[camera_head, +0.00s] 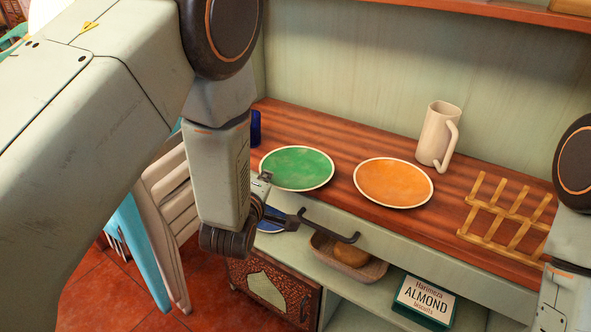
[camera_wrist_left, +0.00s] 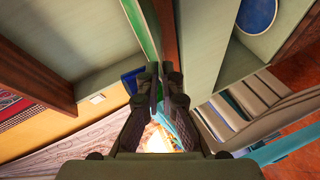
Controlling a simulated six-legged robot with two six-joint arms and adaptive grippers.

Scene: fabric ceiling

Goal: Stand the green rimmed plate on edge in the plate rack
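The green rimmed plate (camera_head: 296,168) lies flat on the reddish wooden counter, at the left end of the part I see. The wooden plate rack (camera_head: 508,218) stands empty at the right of the counter.
An orange plate (camera_head: 393,183) lies between the green plate and the rack. A cream mug (camera_head: 437,136) stands behind it. A dark blue object (camera_head: 255,127) is partly hidden behind my left arm. A lower shelf holds a basket (camera_head: 373,270) and an almond box (camera_head: 427,299). Chairs (camera_head: 172,215) stand left.

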